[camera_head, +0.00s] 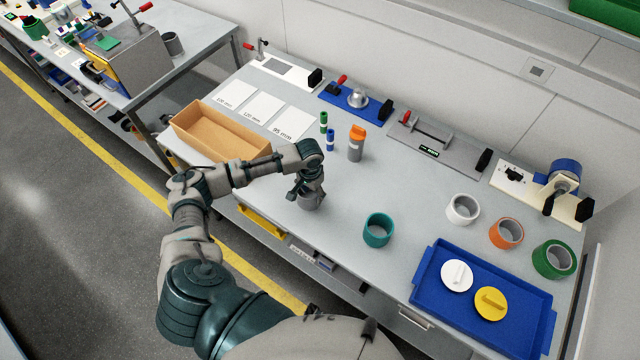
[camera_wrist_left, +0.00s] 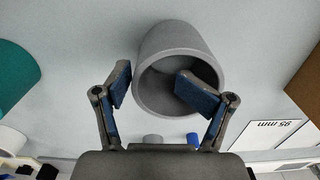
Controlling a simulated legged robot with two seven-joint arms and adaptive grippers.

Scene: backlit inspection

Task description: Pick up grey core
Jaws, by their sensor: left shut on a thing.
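The grey core (camera_head: 311,203) is a short hollow cylinder near the front edge of the table in the head view, partly hidden by my left gripper (camera_head: 306,190). In the left wrist view the grey core (camera_wrist_left: 175,38) shows its open end. One finger of the left gripper (camera_wrist_left: 154,84) is outside the core and the other reaches into its opening, with the wall between them. The gripper is shut on this wall. I cannot tell whether the core touches the table. My right gripper is not in view.
A teal core (camera_head: 378,230) stands to the right of the grey core. White (camera_head: 463,209), orange (camera_head: 506,233) and green (camera_head: 554,260) cores stand farther right. A blue tray (camera_head: 428,281) holds two lids.

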